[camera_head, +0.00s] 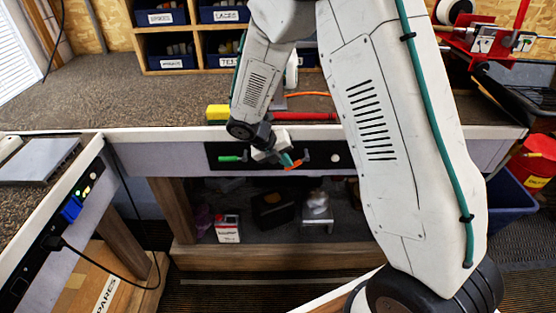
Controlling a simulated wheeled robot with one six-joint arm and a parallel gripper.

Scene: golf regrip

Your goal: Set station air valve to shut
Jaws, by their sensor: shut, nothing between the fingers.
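A black panel (215,163) is set in the front face of the bench. It carries a green lever (231,158) at its left, lying about level, and an orange lever (293,166) near its middle, tilted slightly. No label is readable, so I cannot tell which one is the station air valve. My gripper (287,160) is shut and empty, right at the orange lever. I cannot tell whether it touches the lever. My wrist and fingers hide part of the panel between the two levers.
A red bar tool with a yellow end (218,112) lies along the bench's front edge above the panel. A shelf below holds a red and white box (228,229) and other items. A side bench (30,200) stands at left, with a blue plug (71,209).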

